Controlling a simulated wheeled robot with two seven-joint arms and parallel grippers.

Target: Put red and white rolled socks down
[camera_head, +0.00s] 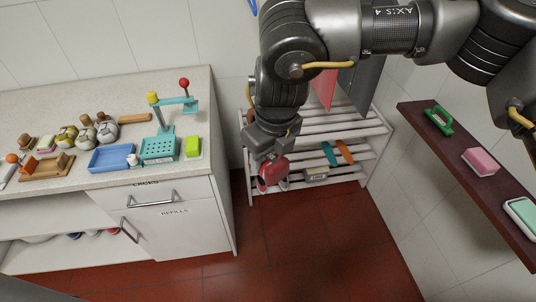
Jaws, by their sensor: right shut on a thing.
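The red and white rolled socks (271,174) show as a red bundle at the end of my right arm, in the middle of the head view. My right gripper (271,163) points down and is shut on the socks. It holds them in front of the slatted white rack, over or near its lower shelf; I cannot tell whether they touch a slat. The gripper hides part of the bundle. My left gripper is not in view.
The white slatted rack (377,125) holds a teal item (329,153), an orange item (345,151) and a labelled block (316,174). A crowded counter (60,98) stands left. A dark wall shelf (459,155) is right. Red floor (310,240) in front is clear.

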